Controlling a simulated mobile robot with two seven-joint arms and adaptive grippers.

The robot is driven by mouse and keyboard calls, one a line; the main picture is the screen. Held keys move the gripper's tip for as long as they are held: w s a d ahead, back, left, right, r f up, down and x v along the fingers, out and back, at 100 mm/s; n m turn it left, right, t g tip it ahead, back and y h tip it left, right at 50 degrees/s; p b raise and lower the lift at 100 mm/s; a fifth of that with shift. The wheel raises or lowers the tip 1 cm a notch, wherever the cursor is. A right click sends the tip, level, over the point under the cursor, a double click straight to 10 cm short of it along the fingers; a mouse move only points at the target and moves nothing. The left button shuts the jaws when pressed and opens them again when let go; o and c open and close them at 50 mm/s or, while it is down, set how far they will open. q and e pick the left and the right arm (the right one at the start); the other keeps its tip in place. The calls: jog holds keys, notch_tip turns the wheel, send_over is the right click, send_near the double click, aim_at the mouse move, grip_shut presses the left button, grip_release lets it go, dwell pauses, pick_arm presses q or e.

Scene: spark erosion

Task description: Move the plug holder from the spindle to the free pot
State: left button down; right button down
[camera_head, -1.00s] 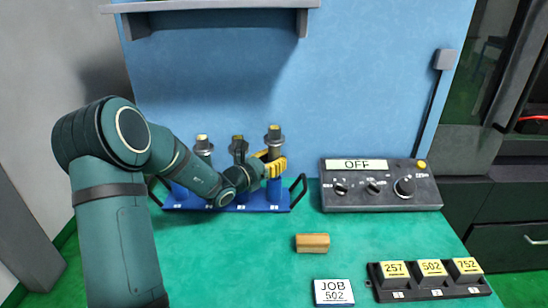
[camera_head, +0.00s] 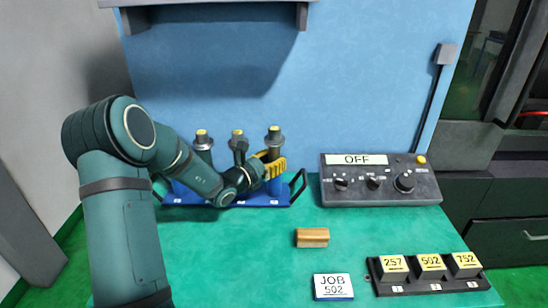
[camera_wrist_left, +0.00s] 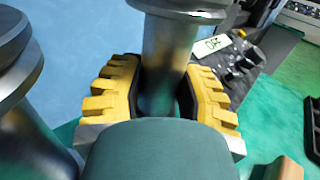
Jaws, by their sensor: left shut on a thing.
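My left gripper (camera_head: 270,162), with yellow fingers, is shut on the right holder, which is upright over the right blue pot. In the left wrist view its yellow fingers (camera_wrist_left: 164,95) sit on both sides of the grey holder shank (camera_wrist_left: 166,60), below the wide collar. The holder's lower end is hidden. I cannot pick out a spindle. My right gripper is out of view.
A dark control box (camera_head: 381,193) marked OFF is right of the rack. A wooden block (camera_head: 312,238), a JOB 502 card (camera_head: 333,287) and a black tray (camera_head: 429,289) with plugs 257, 502 and 752 lie in front. A shelf (camera_head: 215,17) overhangs the blue wall.

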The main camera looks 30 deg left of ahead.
aim_at(270, 133)
pick_arm(q)
jog(key=shift+f, duration=0.3)
jog(key=c, duration=0.6)
grip_release()
jog(key=shift+o, duration=0.2)
jog(key=shift+f, duration=0.1)
notch_tip(270, 133, up, 10)
jog(key=shift+r, duration=0.1)
